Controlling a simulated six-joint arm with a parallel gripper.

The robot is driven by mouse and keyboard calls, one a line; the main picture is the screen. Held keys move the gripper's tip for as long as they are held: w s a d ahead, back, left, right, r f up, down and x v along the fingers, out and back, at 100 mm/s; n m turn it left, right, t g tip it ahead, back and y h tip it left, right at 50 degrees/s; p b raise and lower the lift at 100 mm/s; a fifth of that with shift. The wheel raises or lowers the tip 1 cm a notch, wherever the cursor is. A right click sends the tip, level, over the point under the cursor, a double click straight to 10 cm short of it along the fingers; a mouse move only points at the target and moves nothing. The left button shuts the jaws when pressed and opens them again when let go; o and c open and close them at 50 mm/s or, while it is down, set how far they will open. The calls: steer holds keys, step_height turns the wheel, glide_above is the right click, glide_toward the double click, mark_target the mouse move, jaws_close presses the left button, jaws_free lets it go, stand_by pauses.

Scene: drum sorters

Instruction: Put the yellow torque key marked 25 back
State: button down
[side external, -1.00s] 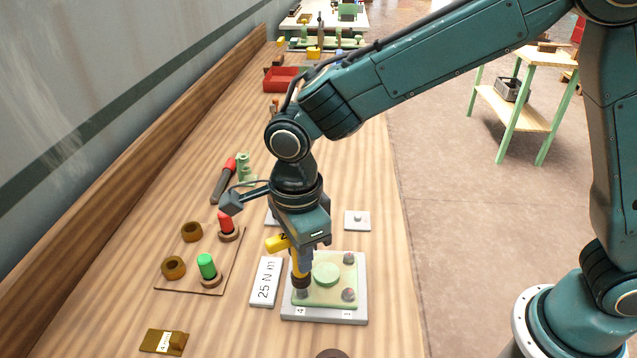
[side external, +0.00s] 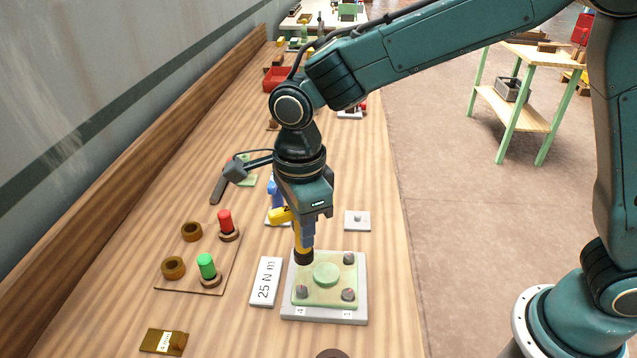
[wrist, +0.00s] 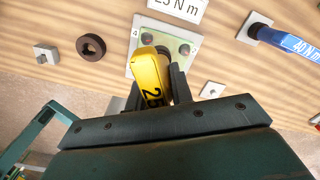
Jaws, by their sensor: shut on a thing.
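The yellow torque key marked 25 (wrist: 148,78) is held upright between the fingers of my gripper (side external: 307,228); its yellow handle sticks out left in the side view (side external: 281,215). The key's dark lower end is over the back left corner of the green plate (side external: 326,273), apart from the front left bolt (side external: 302,292). I cannot tell whether it touches the plate. The rack board (side external: 205,287) lies left, with a red key (side external: 225,220) and a green key (side external: 206,265) in two rings. Its other rings, back left (side external: 192,231) and front left (side external: 173,267), are empty.
A "25 N m" card (side external: 265,281) lies between rack and plate. A blue key marked 40 (wrist: 300,44) stands behind my gripper. A small grey block (side external: 357,220), a brown tag (side external: 163,341) and a dark-handled tool (side external: 219,187) lie around. The wall edge bounds the left.

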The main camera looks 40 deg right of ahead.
steer(key=w+d+r+m, duration=0.3)
steer(key=d+r, duration=0.3)
steer(key=d, duration=0.4)
steer(key=w+d+r+m, duration=0.35)
steer(key=d+r, duration=0.35)
steer(key=d, duration=0.4)
step_height(320, 180, down, 16)
steer(key=shift+w+a+n, duration=0.15)
steer(key=shift+a+n, duration=0.05)
steer(key=shift+n, duration=0.15)
steer(key=shift+f, duration=2.1)
steer(key=shift+f, duration=0.6)
steer(key=c, duration=1.2)
jaws_free()
steer(key=shift+c, duration=0.2)
steer(key=shift+r, duration=0.15)
